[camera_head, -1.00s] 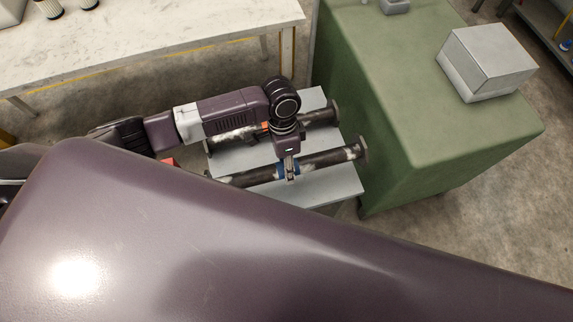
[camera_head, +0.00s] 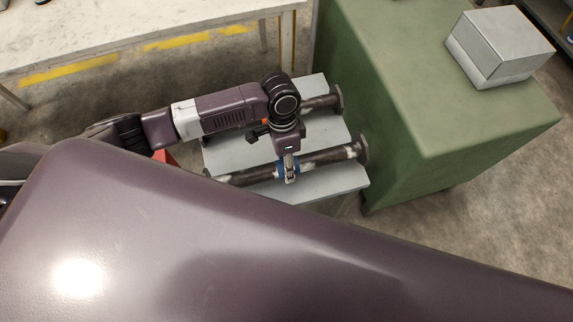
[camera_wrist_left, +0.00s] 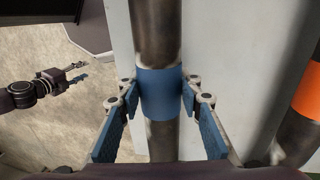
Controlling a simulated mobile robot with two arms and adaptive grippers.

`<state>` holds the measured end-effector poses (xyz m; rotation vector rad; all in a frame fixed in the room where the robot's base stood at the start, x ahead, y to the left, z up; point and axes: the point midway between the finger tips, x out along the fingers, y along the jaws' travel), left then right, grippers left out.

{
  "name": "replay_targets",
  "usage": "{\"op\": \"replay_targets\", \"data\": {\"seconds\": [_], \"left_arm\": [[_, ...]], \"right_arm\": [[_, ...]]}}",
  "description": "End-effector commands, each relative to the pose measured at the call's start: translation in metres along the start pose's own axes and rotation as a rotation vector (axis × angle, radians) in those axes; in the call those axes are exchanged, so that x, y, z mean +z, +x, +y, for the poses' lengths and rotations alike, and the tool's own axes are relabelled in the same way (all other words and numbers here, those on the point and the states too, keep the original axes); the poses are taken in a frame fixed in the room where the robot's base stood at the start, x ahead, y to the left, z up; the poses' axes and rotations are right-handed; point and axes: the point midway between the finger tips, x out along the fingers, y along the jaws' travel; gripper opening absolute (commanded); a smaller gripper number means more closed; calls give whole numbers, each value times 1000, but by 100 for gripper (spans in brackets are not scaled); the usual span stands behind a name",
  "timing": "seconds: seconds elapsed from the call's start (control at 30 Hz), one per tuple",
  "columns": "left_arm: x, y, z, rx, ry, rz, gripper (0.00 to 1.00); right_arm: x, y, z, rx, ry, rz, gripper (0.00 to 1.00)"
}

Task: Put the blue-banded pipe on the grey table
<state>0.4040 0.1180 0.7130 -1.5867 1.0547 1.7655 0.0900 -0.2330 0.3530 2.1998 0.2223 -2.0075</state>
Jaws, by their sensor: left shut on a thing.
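The blue-banded pipe (camera_head: 325,159) is a dark, worn pipe with flanged ends. My left gripper (camera_head: 289,178) is shut on its blue band. In the left wrist view the fingers (camera_wrist_left: 161,95) stand on both sides of the band (camera_wrist_left: 160,88). The pipe is over the near part of a small light grey table (camera_head: 230,152); the gap beneath it is hard to judge. In the left wrist view, my right gripper (camera_wrist_left: 80,71) is at the left, with its fingers apart and nothing between them, clear of the pipe.
A second, orange-banded pipe (camera_head: 318,103) lies on the far part of the small table; its band shows in the left wrist view (camera_wrist_left: 308,90). A green cabinet (camera_head: 400,120) with a grey box (camera_head: 500,50) stands close at the right. A long pale table (camera_head: 150,30) is behind.

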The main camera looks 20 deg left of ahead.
Motion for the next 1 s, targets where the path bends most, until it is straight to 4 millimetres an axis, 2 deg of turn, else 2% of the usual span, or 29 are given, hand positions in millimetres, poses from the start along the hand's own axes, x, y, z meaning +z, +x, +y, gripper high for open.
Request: {"op": "replay_targets", "data": {"seconds": [0.93,0.97,1.0], "left_arm": [[-2,10,-2,-1,2,5,0],[-2,10,-2,-1,2,5,34],[-2,10,-2,-1,2,5,38]], "right_arm": [[1,0,3,3,-1,-1,40],[1,0,3,3,-1,-1,40],[1,0,3,3,-1,-1,40]]}}
